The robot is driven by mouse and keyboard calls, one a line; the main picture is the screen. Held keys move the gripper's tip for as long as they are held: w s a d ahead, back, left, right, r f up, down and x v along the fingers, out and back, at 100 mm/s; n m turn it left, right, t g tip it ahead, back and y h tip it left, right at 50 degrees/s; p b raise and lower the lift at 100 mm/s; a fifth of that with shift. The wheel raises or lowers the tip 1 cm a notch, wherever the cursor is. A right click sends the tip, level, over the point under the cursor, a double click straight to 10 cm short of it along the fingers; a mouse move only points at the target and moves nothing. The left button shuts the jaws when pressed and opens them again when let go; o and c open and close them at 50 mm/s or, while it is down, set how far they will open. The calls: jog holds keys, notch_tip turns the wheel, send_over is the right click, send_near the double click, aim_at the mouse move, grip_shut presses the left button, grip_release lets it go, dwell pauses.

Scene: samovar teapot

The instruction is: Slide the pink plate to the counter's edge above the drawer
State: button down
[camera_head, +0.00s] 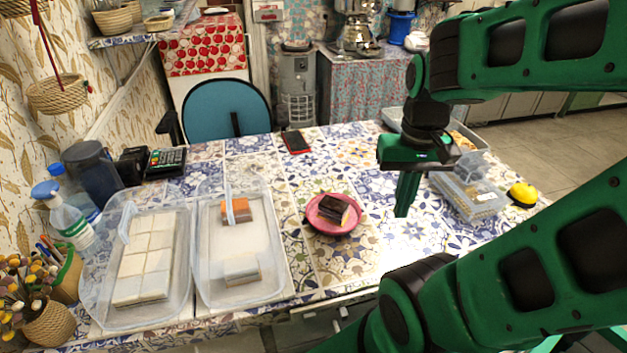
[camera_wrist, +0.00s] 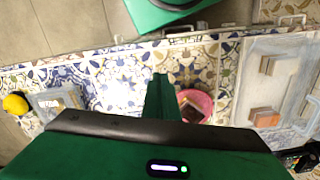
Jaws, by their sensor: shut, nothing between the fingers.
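The pink plate (camera_head: 318,222) lies flat on the tiled counter (camera_head: 300,265) with a dark slice of cake (camera_head: 335,208) on it. My gripper (camera_head: 405,212) points down just right of the plate in the head view, its fingers closed together and empty, with a gap of tiles between. In the wrist view, the gripper (camera_wrist: 160,85) hides part of the plate (camera_wrist: 207,105), which shows just right of the fingers. The drawer front (camera_head: 345,300) shows under the counter's front edge, below the plate, partly hidden by my arm.
Two clear trays (camera_head: 262,292) with cake pieces stand left of the plate. A clear lidded box (camera_head: 470,195) and a yellow round object (camera_head: 523,194) are at right. A black phone (camera_head: 296,142) lies behind. Tiles in front of the plate are clear.

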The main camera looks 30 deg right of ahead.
jog(key=w+d+n+g, duration=0.2)
jog(key=w+d, duration=0.1)
jog(key=w, duration=2)
jog(key=w+f, duration=0.6)
jog(key=w, duration=0.4)
jog(key=shift+n+y, duration=0.3)
jog(key=shift+y, duration=0.1)
jog(key=x, duration=0.9)
jog(key=shift+s+d+f, duration=0.1)
jog(key=shift+s, duration=0.15)
jog(key=shift+s+a, duration=0.2)
jog(key=shift+s, duration=0.4)
jog(key=shift+s+a, duration=0.15)
jog(key=shift+s, duration=0.45)
jog(key=shift+s+a, duration=0.2)
jog(key=shift+s, duration=0.35)
